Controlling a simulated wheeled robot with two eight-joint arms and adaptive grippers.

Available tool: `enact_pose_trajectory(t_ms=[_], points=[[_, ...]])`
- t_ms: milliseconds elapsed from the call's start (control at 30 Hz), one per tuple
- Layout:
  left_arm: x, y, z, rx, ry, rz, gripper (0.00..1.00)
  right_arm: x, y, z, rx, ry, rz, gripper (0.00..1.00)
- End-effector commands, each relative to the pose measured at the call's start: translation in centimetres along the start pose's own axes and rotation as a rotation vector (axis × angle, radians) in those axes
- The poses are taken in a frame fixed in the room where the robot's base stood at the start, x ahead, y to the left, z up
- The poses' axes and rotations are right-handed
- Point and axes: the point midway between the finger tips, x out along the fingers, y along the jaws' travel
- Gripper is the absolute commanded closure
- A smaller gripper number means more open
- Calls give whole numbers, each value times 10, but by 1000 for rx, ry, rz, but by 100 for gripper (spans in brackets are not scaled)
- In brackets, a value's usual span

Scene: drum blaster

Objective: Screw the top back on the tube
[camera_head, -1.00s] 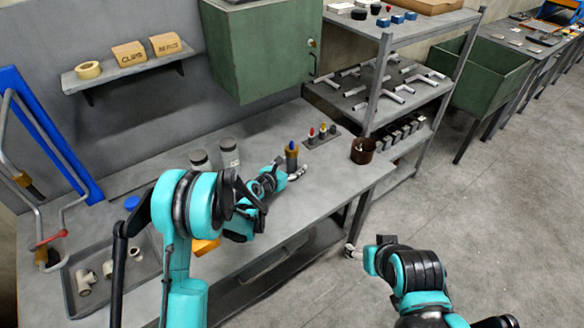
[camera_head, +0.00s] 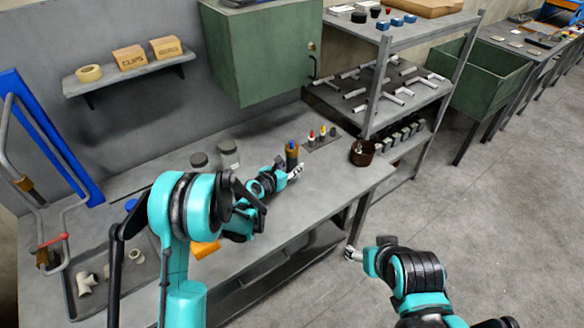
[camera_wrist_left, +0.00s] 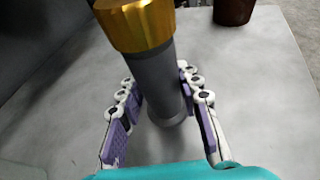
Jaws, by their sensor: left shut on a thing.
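The tube (camera_head: 291,158) stands upright on the workbench, dark grey with a gold-orange collar and a blue tip on top. In the left wrist view its grey body (camera_wrist_left: 156,75) rises between the fingers, and the gold collar (camera_wrist_left: 135,24) sits at its upper end; its very top is cut off by the frame. My left gripper (camera_head: 293,172) is shut on the tube's body below the collar and also shows in the left wrist view (camera_wrist_left: 158,105). My right gripper (camera_head: 352,253) hangs off the bench, away from the tube; its opening is too small to judge.
Behind the tube is a small rack (camera_head: 322,139) with red and yellow tipped pieces. A brown pot (camera_head: 362,153) stands to the right, near the bench edge. A metal shelf (camera_head: 400,95) stands at the right. The floor is clear.

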Motion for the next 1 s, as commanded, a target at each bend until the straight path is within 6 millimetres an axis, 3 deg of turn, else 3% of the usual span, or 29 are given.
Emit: enact_pose_trajectory(t_ms=[267, 467, 800, 1000], points=[[-10, -3, 29, 0, -1, -1, 100, -12, 0, -9, 0, 0, 0, 35], [-15, -28, 42, 1, -1, -1, 100, -18, 0, -13, 0, 0, 0, 35], [-27, -90, 77, 1, -1, -2, 100, -34, 0, -24, 0, 0, 0, 35], [-31, -110, 88, 1, -2, 0, 100, -38, 0, -27, 0, 0, 0, 35]])
